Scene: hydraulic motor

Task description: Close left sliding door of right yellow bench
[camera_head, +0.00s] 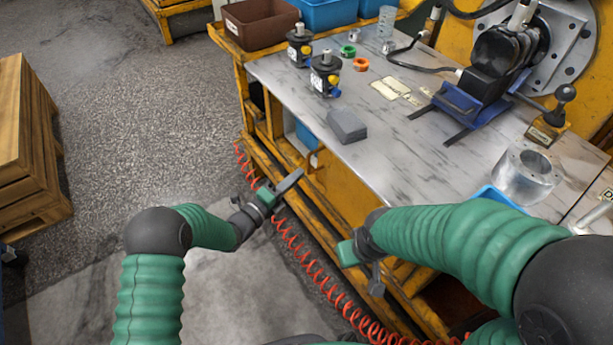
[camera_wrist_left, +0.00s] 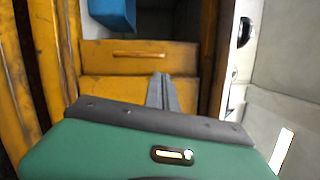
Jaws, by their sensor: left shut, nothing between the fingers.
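The yellow bench (camera_head: 262,115) with a grey worktop stands at the right. Its front has an opening at the left end, with a blue bin (camera_head: 306,136) visible inside. A yellow sliding door panel (camera_head: 335,183) with a handle is beside this opening; the panel (camera_wrist_left: 108,64) and its handle (camera_wrist_left: 138,55) also show in the left wrist view. My left gripper (camera_head: 297,176) is in front of the bench, its fingers shut and empty. In the left wrist view its fingertips (camera_wrist_left: 161,77) overlap the panel below the handle; contact cannot be told. My right gripper (camera_head: 375,282) is lower right, its fingers unclear.
A red coiled hose (camera_head: 290,240) runs along the bench front near both grippers. The worktop carries a grey block (camera_head: 347,126), motor parts and a metal cylinder (camera_head: 525,177). A wooden crate (camera_head: 25,150) stands at the left. The floor between is clear.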

